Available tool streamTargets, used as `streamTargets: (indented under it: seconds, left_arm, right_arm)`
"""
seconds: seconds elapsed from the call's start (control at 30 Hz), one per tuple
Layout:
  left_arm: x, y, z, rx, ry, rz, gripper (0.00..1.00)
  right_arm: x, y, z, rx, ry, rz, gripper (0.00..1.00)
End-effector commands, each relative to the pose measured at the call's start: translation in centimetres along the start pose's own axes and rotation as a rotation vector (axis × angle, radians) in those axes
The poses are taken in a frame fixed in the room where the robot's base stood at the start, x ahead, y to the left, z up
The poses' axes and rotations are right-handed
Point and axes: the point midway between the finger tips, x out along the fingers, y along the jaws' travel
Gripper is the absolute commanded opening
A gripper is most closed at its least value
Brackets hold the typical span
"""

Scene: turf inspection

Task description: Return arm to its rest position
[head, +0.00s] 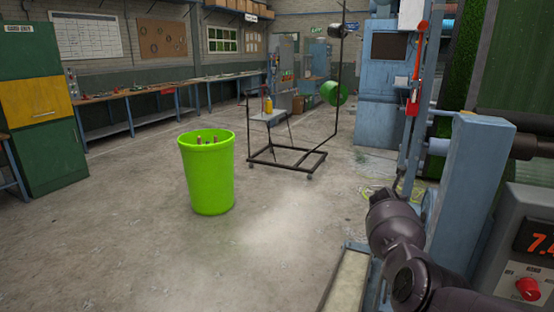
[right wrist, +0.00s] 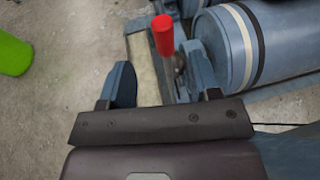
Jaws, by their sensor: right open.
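My right arm (head: 400,240) reaches in from the lower right of the head view, close to the blue-grey machine (head: 465,190). In the right wrist view my right gripper (right wrist: 160,72) is open, its two blue-grey fingers apart. A lever with a red handle (right wrist: 163,36) shows beyond and between the fingers. I cannot tell whether anything touches it. My gripper's fingers are not clear in the head view. My left arm and gripper are not in view.
A bright green bin (head: 207,175) stands on the concrete floor, with a black wheeled frame (head: 287,160) behind it. A control box with a red knob (head: 527,289) is at the lower right. A striped roller (right wrist: 245,45) is right of the lever. Floor at left is clear.

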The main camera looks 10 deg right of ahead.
Motion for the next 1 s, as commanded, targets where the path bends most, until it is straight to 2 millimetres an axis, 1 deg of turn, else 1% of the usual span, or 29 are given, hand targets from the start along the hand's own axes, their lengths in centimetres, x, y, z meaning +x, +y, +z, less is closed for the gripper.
streamTargets:
  seconds: [0.07,0.17,0.2,0.27,0.3,0.33,0.4,0.47,0.5,0.57,0.63,0.67,0.73,0.77,0.8,0.87,0.9,0.97,1.0]
  left_arm:
    - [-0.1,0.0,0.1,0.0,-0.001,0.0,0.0]
    - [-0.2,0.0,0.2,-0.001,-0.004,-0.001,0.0]
    - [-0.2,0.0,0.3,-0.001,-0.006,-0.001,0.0]
    - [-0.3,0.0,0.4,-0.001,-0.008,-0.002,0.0]
    - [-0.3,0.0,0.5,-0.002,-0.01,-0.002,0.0]
    - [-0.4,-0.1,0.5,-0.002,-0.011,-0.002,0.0]
    - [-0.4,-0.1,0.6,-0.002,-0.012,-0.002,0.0]
    - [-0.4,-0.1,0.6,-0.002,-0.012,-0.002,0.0]
    - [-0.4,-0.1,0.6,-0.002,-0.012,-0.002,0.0]
    - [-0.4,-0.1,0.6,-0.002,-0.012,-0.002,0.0]
    - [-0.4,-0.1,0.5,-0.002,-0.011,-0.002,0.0]
    - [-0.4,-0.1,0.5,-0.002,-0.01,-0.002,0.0]
    - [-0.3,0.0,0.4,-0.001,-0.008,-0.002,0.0]
    - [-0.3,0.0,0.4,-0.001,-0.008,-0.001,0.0]
    - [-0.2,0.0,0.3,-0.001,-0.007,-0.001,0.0]
    - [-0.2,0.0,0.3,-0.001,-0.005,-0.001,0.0]
    - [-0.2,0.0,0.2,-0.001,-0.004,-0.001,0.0]
    - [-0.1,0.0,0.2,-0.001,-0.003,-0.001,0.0]
    - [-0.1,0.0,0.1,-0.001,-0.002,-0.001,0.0]
  right_arm:
    - [0.0,0.2,1.0,-0.1,-0.057,0.015,0.57]
    - [-0.6,-0.1,4.7,-0.264,-0.192,0.002,0.57]
    - [-1.2,-0.2,6.7,-0.341,-0.259,-0.011,0.57]
    - [-2.4,-0.2,9.9,-0.464,-0.366,-0.038,0.57]
    - [-3.4,-0.1,12.0,-0.548,-0.438,-0.06,0.57]
    - [-4.2,-0.1,13.4,-0.614,-0.491,-0.08,0.57]
    - [-5.9,-0.1,15.7,-0.782,-0.601,-0.135,0.57]
    - [-7.2,-0.1,16.7,-0.933,-0.685,-0.185,0.57]
    - [-8.2,-0.1,17.1,-1.037,-0.735,-0.221,0.57]
    - [-9.4,0.0,17.0,-1.196,-0.801,-0.275,0.57]
    - [-10.8,0.2,16.2,-1.386,-0.868,-0.337,0.57]
    - [-11.4,0.4,15.7,-1.469,-0.894,-0.362,0.57]
    - [-12.7,0.6,13.8,-1.663,-0.945,-0.42,0.57]
    - [-13.2,0.8,12.9,-1.746,-0.964,-0.443,0.57]
    - [-13.9,0.9,11.5,-1.852,-0.986,-0.471,0.57]
    - [-14.8,1.1,9.3,-2.002,-1.013,-0.508,0.57]
    - [-15.4,1.1,7.7,-2.095,-1.027,-0.528,0.57]
    - [-16.3,1.1,5.2,-2.227,-1.045,-0.555,0.57]
    - [-16.8,1.0,3.5,-2.311,-1.055,-0.569,0.57]
